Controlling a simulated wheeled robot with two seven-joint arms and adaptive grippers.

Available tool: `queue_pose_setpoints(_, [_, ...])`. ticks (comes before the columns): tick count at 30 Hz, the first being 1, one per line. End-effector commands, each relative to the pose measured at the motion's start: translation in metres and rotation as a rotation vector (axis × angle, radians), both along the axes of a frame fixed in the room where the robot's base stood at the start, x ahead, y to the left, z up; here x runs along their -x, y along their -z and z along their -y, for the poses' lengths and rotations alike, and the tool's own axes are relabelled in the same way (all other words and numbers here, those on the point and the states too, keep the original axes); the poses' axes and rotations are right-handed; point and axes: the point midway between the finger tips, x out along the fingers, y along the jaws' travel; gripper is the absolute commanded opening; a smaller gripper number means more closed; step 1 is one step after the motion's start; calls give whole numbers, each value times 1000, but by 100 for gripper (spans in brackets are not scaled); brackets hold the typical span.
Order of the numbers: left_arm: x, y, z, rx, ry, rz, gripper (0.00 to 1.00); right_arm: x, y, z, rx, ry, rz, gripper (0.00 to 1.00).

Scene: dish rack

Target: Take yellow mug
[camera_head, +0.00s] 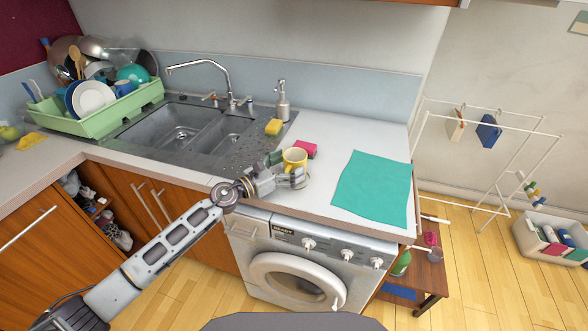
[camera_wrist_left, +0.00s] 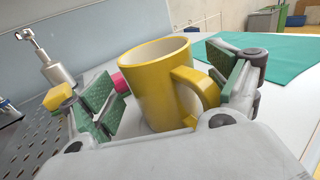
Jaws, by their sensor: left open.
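The yellow mug (camera_head: 295,158) stands upright on the white worktop beside the sink, left of the teal cloth. My left gripper (camera_head: 287,170) reaches it from the front left and is open. In the left wrist view, the yellow mug (camera_wrist_left: 160,85) sits between the two green-padded fingers of the left gripper (camera_wrist_left: 165,90), with its handle to the right and towards the palm. A gap shows between the left pad and the mug; the right finger is close to the handle. The mug's base is partly hidden by the gripper body. My right gripper is not in view.
A pink sponge (camera_head: 306,149) lies just behind the mug. A yellow sponge (camera_head: 274,127) and a soap dispenser (camera_head: 283,102) are by the sink (camera_head: 180,138). A teal cloth (camera_head: 372,190) lies to the right. A green dish rack (camera_head: 95,118) is at the far left.

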Motion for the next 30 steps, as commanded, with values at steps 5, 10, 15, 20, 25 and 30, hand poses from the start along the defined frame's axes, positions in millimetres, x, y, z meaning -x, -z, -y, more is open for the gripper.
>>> queue_pose_setpoints(5, [0,0,0,-1,0,1,90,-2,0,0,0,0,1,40])
queue_pose_setpoints(10, [0,0,0,-1,0,1,90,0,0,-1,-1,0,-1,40])
queue_pose_setpoints(15, [0,0,0,-1,0,1,82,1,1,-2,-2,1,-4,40])
queue_pose_setpoints(20, [0,0,0,-1,0,1,61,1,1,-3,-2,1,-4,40])
queue_pose_setpoints(25, [0,0,0,-1,0,0,39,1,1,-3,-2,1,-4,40])
queue_pose_setpoints(30, [0,-1,0,0,0,1,34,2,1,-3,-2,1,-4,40])
